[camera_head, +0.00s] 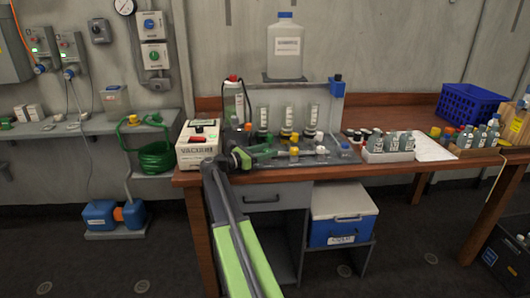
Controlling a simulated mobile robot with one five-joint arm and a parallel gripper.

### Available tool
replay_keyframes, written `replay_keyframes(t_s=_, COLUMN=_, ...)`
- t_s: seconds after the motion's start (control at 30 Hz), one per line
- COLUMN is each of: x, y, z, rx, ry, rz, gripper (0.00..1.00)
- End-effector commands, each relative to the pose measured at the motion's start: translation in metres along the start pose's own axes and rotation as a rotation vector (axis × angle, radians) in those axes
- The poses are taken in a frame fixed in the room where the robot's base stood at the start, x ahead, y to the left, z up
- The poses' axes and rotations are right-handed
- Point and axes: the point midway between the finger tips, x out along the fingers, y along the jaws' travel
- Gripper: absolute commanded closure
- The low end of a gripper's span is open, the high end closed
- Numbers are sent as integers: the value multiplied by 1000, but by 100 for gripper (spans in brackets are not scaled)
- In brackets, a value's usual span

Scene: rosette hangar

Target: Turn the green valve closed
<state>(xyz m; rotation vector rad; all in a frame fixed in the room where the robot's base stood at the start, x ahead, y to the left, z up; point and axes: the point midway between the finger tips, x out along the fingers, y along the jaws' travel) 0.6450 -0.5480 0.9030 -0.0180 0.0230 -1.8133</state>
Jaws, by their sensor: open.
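My gripper (236,154) is small in the camera_head view, at the left end of a glassware rack on the wooden bench. Its jaws are open. A green piece (243,161) shows right at the jaws; I cannot tell whether it is the green valve or part of my gripper. The rack (337,89) carries several labelled glass tubes with coloured knobs below them, including yellow and white ones. A clear horizontal tube assembly (315,158) runs to the right of my gripper. My arm hides part of the bench front.
A white and red vacuum box (198,143) stands close left of my arm. A white jug (285,50) stands above the rack. Vial racks (388,156) and a blue crate (468,103) are to the right. A coiled green hose (155,157) hangs left.

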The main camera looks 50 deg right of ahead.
Motion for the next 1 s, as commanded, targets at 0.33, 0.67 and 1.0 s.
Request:
replay_keyframes(t_s=0.33, x=0, y=0, z=48, rx=0, ry=0, rz=0, gripper=48)
replay_keyframes(t_s=0.67, x=40, y=-70, z=92, rx=0, ry=0, rz=-2, gripper=48)
replay_keyframes(t_s=1.0, x=62, y=-100, z=108, rx=0, ry=0, rz=0, gripper=48)
